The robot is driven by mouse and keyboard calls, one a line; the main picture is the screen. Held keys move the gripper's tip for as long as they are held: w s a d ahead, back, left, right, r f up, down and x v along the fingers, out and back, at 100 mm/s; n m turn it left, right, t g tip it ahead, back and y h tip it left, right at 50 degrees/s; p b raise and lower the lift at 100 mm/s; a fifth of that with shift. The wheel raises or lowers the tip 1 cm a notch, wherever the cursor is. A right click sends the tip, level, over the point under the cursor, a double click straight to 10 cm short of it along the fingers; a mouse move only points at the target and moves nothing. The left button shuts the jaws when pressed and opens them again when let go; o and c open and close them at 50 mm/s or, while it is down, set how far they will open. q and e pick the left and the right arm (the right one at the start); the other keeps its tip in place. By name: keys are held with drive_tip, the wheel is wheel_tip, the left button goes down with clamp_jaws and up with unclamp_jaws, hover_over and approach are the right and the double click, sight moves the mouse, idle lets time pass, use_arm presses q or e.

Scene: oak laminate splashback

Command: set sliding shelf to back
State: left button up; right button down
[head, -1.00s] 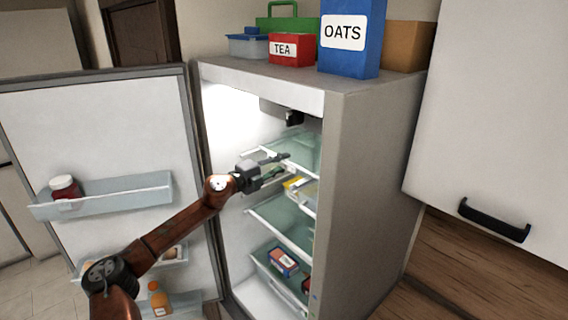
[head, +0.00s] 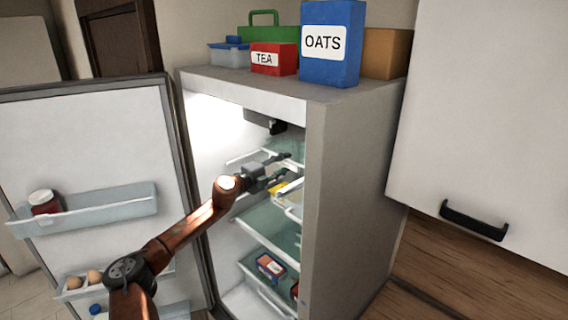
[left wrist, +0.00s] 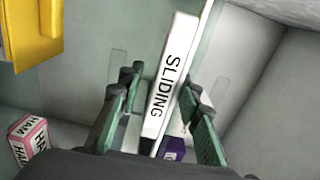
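The sliding shelf (left wrist: 172,80) shows in the left wrist view as a white front strip lettered SLIDING, with a greenish glass edge beside it. My left gripper (left wrist: 162,88) has its two green-padded fingers apart, one on each side of this strip; gaps show between strip and pads. In the head view my left gripper (head: 284,166) is inside the open fridge, at the upper glass shelf (head: 285,146). The arm and gripper hide part of the shelf front. My right gripper is in neither view.
The fridge door (head: 90,140) stands open at left, with a jar (head: 44,203) and eggs in its bins. A yellow item (left wrist: 34,32) and a ham box (left wrist: 30,138) are near my left gripper. A lower glass shelf (head: 268,225) and a bin lie below. Oats box (head: 330,45) stands on top.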

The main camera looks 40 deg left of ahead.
use_arm(q)
drive_tip(key=shift+o, duration=0.7)
drive_tip(key=shift+w+d+f, duration=0.1)
drive_tip(key=shift+f, duration=0.1)
drive_tip(key=shift+r, duration=0.15)
drive_tip(key=shift+r, duration=0.15)
drive_tip(key=s+a, duration=0.2)
drive_tip(key=s, duration=0.9)
drive_tip(key=shift+s, duration=0.4)
